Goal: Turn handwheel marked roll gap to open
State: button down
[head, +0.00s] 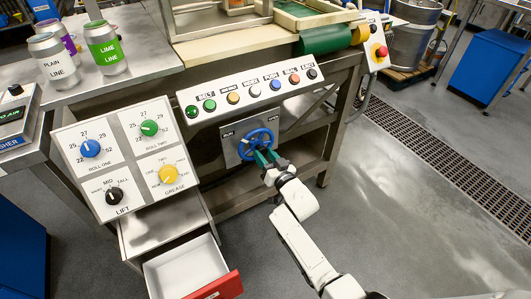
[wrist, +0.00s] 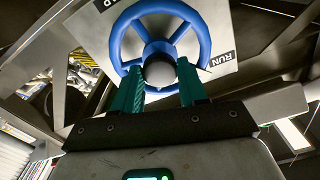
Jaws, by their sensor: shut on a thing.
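The blue handwheel (head: 257,132) is mounted on a grey plate (head: 231,154) on the front of the machine, below the button panel. The fingers hide part of the lower rim. The plate carries a label ending in "AP" at upper left and "RUN" (wrist: 221,61) at right.
A button panel (head: 250,92) runs above the wheel. A dial panel (head: 126,158) stands left, over an open drawer (head: 187,270) with a red front. Cans (head: 106,47) stand on the left table. The floor at right is open, with a drain grate (head: 440,150).

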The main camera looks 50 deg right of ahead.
jog(key=m+p, duration=0.2)
jog(key=m, duration=0.2)
jog(key=shift+m, duration=0.3)
jog(key=m+p, duration=0.1)
jog(key=m, duration=0.4)
jog(key=shift+p, duration=0.35)
jog(key=m, duration=0.5)
jog(key=shift+m+p, duration=0.4)
jog(key=m, duration=0.5)
jog(key=shift+p, duration=0.3)
jog(key=shift+m, duration=0.3)
jog(key=c, duration=0.6)
grip_release()
jog(key=p+v, duration=0.2)
jog(key=v, duration=0.8)
jog(key=shift+s+a+p, duration=0.1)
jog(key=shift+s+p, duration=0.3)
